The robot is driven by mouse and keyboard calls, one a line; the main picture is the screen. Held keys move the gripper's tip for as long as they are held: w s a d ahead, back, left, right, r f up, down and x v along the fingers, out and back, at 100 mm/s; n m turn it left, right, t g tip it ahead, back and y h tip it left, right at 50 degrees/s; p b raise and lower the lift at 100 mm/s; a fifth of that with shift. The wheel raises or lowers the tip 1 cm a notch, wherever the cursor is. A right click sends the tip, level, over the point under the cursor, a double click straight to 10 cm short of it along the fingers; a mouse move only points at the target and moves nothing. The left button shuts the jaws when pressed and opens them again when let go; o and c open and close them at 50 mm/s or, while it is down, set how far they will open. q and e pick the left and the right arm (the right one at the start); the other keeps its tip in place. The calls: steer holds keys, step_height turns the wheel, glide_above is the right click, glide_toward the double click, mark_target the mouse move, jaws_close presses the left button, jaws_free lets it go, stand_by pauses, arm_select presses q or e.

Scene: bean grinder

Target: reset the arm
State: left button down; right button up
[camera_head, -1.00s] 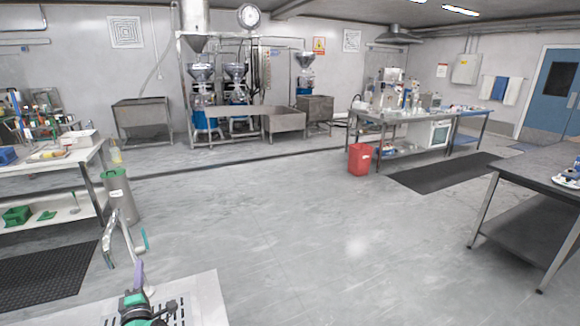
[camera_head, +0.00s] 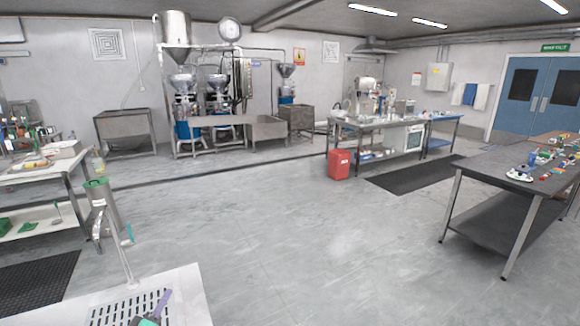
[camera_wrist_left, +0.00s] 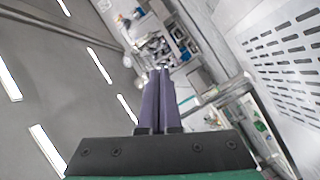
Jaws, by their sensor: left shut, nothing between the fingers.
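My left gripper (camera_head: 163,297) is at the bottom left of the head view, over a white slotted panel. Only its purple fingers and a bit of green show there. In the left wrist view the two purple fingers of the left gripper (camera_wrist_left: 160,72) lie together, shut, with nothing between them. They point away into the room, and the picture is steeply tilted, with ceiling lights on its left side. My right gripper is not in view.
A dark table (camera_head: 495,190) with small items is at right. A red bin (camera_head: 339,164) stands farther back. The middle of the floor is open.

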arm_select(q)
steer(key=s+d+f+m+g+h, duration=0.1)
steer(key=s+d+f+m+g, duration=0.1)
steer(key=s+d+m+g, duration=0.3)
steer(key=s+d+f+m+g+h, duration=0.1)
steer(key=s+d+f+m, duration=0.15)
steer(key=s, duration=0.45)
steer(key=s+d+f+m+g, duration=0.2)
steer(key=s+d+m+g, duration=0.15)
steer(key=s, duration=0.25)
steer(key=s+r+m+g+y, duration=0.1)
steer(key=s+m+g, duration=0.25)
steer(key=s, duration=0.65)
steer(key=s+f+g, duration=0.2)
steer(key=s+f, duration=0.1)
steer(key=f, duration=2)
steer(key=s+a+f, duration=0.2)
steer(key=s+f, duration=1.2)
steer(key=s, duration=0.2)
steer(key=shift+s+a+f+g, duration=0.25)
steer(key=shift+s+a+g, duration=0.1)
steer(key=shift+a+g, duration=0.05)
steer(key=shift+m, duration=0.25)
